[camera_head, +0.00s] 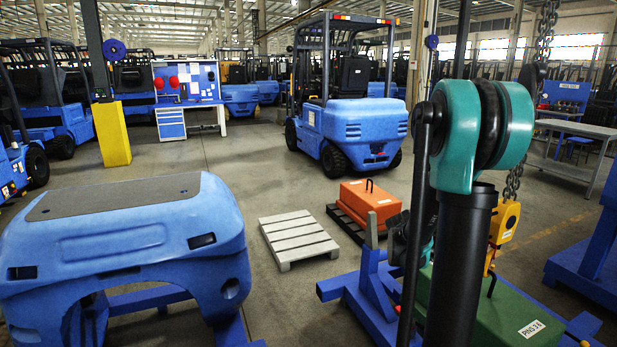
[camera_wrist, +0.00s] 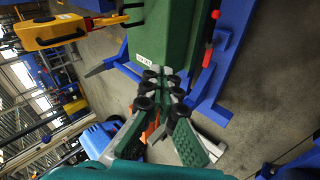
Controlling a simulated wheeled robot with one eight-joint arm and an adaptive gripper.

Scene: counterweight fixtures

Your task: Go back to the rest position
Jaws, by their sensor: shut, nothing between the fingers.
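My gripper (camera_wrist: 165,85) is shut and empty in the wrist view. Its fingertips meet just in front of the labelled end of a green block (camera_wrist: 180,35); I cannot tell whether they touch it. In the head view the green block (camera_head: 520,310) sits at the lower right on a blue stand (camera_head: 375,290), with a white label. My arm's teal joint and black link cover part of the stand and hide most of the gripper there.
A yellow hoist hook (camera_head: 503,222) hangs on a chain by the green block. An orange block (camera_head: 370,201) sits on a dark pallet. An empty pale pallet (camera_head: 297,240) lies mid-floor. A blue counterweight (camera_head: 120,240) stands left. A forklift (camera_head: 350,125) stands behind; open floor lies between.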

